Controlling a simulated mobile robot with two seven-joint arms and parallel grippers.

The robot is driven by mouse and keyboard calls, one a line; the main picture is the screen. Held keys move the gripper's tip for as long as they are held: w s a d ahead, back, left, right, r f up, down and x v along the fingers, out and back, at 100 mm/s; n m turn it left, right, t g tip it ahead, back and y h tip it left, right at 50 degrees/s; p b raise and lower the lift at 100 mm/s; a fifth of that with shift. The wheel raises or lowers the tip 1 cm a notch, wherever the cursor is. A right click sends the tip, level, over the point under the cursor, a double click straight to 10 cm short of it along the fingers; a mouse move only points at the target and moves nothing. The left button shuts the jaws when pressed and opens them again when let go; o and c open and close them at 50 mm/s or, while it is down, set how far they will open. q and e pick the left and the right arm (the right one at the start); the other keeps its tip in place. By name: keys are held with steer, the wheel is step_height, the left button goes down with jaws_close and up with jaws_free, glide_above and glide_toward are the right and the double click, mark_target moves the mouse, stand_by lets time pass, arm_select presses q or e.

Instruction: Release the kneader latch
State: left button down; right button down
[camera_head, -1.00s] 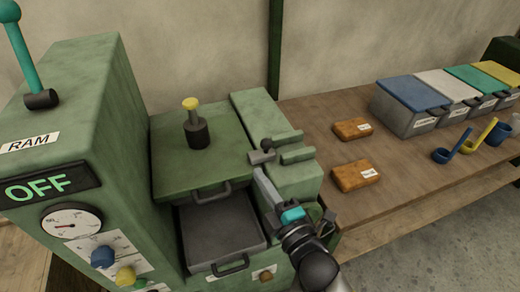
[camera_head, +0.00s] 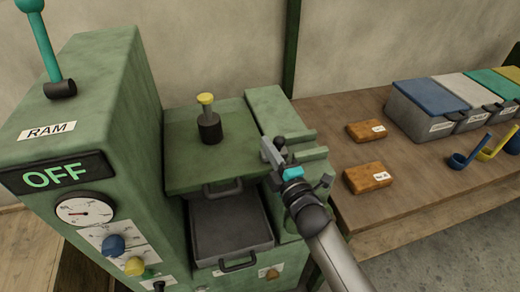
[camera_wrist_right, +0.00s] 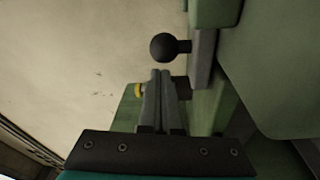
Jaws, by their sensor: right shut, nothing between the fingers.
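The kneader latch shows as a dark ball-ended handle (camera_head: 279,142) on the green block at the right of the machine. In the right wrist view its black ball knob (camera_wrist_right: 163,47) stands just beyond my fingertips, on a short stem joined to a grey bar (camera_wrist_right: 203,55). My right gripper (camera_head: 267,149) is shut and empty, with its fingers beside the handle. In the right wrist view the closed fingers (camera_wrist_right: 165,75) point at the knob's base; I cannot tell whether they touch it. My left gripper is not in view.
The green lid (camera_head: 215,160) carries a yellow-topped plunger (camera_head: 207,118). A grey tray (camera_head: 232,222) sits below it. The ram housing (camera_head: 95,95), its display reading OFF (camera_head: 55,176), stands left. Orange blocks (camera_head: 368,177), lidded bins (camera_head: 425,112) and scoops (camera_head: 468,155) occupy the wooden bench.

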steer(key=shift+w+d+f, duration=0.1)
steer(key=shift+d, duration=0.3)
steer(key=shift+d, duration=0.15)
steer(key=d, duration=0.2)
steer(key=w+d, duration=0.1)
steer(key=d, duration=0.1)
steer(key=shift+w+d, duration=0.1)
steer(key=shift+w, duration=0.1)
